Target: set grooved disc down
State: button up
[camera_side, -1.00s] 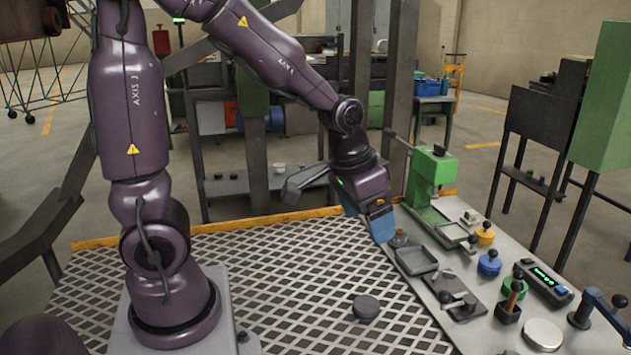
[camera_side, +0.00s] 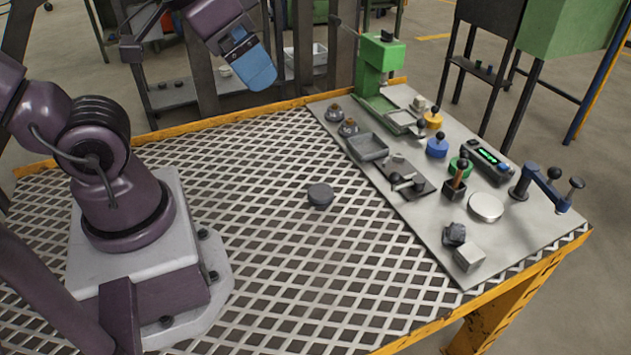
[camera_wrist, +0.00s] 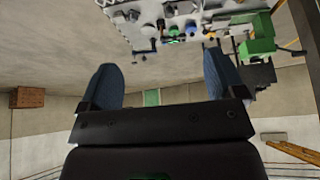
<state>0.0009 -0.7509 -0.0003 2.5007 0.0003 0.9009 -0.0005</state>
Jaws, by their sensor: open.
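A dark grey round disc (camera_side: 320,195) lies flat on the mesh table top in the side view. It may be the grooved disc, but grooves are too small to tell.
The grey plate (camera_side: 440,240) carries a green press (camera_side: 380,55), a shallow tray (camera_side: 367,147), coloured knobbed weights (camera_side: 437,147), a pale disc (camera_side: 486,207), a blue crank (camera_side: 545,188) and blocks (camera_side: 468,258). The mesh around the dark disc is clear. Dark posts stand behind the table.

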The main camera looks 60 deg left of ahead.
jog(key=n+g+y, duration=0.4)
jog(key=n, duration=0.9)
send_near(321, 191)
jog(key=x, duration=0.4)
jog(key=shift+x, duration=2.65)
